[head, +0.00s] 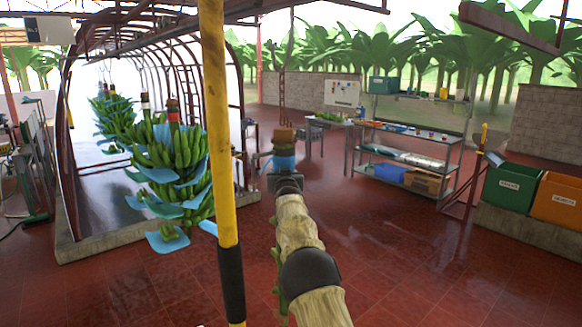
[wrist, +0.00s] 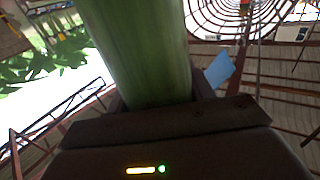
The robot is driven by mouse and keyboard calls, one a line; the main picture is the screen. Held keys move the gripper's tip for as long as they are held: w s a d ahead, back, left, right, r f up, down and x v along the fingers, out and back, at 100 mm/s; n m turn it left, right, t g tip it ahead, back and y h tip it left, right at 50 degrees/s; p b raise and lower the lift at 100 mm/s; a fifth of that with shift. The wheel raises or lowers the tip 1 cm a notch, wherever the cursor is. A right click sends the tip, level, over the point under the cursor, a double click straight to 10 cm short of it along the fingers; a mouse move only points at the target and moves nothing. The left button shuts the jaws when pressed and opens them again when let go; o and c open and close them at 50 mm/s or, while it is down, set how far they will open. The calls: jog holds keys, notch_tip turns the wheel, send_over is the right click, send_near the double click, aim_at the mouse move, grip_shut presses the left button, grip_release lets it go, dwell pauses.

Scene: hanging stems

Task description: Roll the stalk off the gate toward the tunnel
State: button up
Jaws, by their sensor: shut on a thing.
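My gripper (head: 284,180) is at the end of my outstretched arm, right of the yellow pole in the head view. It is shut on a stalk, whose brown top (head: 285,136) and blue band show just above the gripper. In the wrist view the stalk (wrist: 138,50) is thick and green, rising between the fingers (wrist: 152,103). The tunnel (head: 160,50), a frame of rusty arches, stands at left. Banana bunches with blue sheets (head: 170,165) hang at its near end, left of the pole. I cannot make out the gate.
The yellow pole (head: 217,130) with a black sleeve stands close in front, between the bunches and my gripper. A metal shelf rack (head: 410,150), a green bin (head: 508,190) and an orange bin (head: 556,200) stand at right. The red floor (head: 390,240) between is open.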

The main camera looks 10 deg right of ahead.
jog(key=shift+w+a+f+p, duration=0.1)
jog(key=shift+w+a+p, duration=0.25)
jog(key=shift+w, duration=0.2)
jog(key=shift+w+a+p, duration=0.25)
jog(key=shift+w+a, duration=0.05)
jog(key=shift+w, duration=0.25)
jog(key=o, duration=1.3)
jog(key=shift+o, duration=0.2)
jog(key=shift+d, duration=0.1)
jog(key=shift+s, duration=0.1)
jog(key=s+b, duration=1.1)
jog(key=s, duration=0.6)
jog(key=shift+a+b, duration=0.3)
jog(key=shift+a, duration=0.15)
